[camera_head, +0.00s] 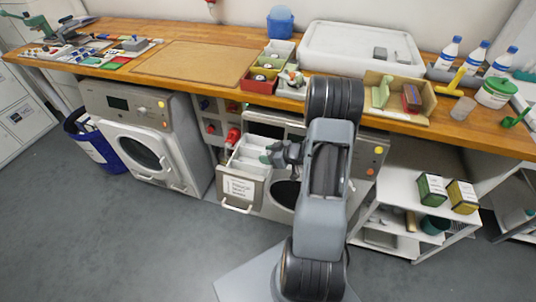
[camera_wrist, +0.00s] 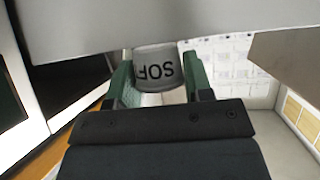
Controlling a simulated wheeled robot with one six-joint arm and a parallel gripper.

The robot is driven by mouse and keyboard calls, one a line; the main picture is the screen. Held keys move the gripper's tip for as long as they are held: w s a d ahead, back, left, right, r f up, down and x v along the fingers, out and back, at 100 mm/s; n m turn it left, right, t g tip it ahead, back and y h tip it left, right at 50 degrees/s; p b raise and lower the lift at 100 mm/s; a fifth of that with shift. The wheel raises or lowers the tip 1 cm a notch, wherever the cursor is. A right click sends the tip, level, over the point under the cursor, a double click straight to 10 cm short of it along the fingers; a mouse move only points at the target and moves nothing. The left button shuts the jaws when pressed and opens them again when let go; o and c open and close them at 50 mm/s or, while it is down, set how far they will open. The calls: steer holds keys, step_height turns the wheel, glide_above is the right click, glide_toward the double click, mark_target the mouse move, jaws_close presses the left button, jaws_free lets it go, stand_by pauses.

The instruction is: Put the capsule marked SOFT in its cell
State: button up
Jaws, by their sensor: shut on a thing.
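My gripper (camera_head: 272,152) is over the right part of the open drawer (camera_head: 240,190) below the worktop. In the wrist view its two green fingers (camera_wrist: 161,82) are shut on a grey capsule (camera_wrist: 156,72). Dark letters on the capsule read SOF upside down; the rest of the word is out of sight. The drawer has white dividers (camera_head: 250,152) that form cells, and a printed label on its front. In the wrist view a pale surface with a printed grid (camera_wrist: 220,58) lies behind the capsule. I cannot tell which cell is below the capsule.
A wooden worktop (camera_head: 115,48) runs above the drawer, with a red bin (camera_head: 259,85) and a white sink-like basin (camera_head: 340,62) on it. A washer (camera_head: 140,140) stands left of the drawer. A shelf unit (camera_head: 410,190) stands at right. The grey floor in front is clear.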

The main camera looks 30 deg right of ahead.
steer(key=shift+f, duration=0.35)
steer(key=o, duration=0.9)
steer(key=shift+r, duration=0.15)
